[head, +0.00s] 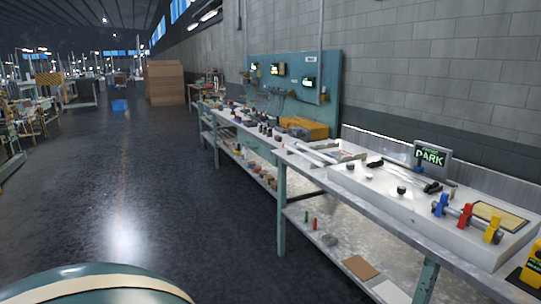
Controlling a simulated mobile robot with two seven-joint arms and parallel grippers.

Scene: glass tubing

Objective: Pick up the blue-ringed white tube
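Long white tubes (312,153) lie side by side at the left end of the near workbench (290,160), by a pale tray-like piece. They are small in the head view, and I cannot make out a blue ring on any of them. Neither of my grippers is in view, so nothing shows of what they hold.
A white raised board on the near bench carries dark knobs, dark rods, a "PARK" display (430,157) and blue, red (465,215) and yellow clamps. A second cluttered bench stands beyond, with a yellow box (305,127). The floor (130,190) at left is clear.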

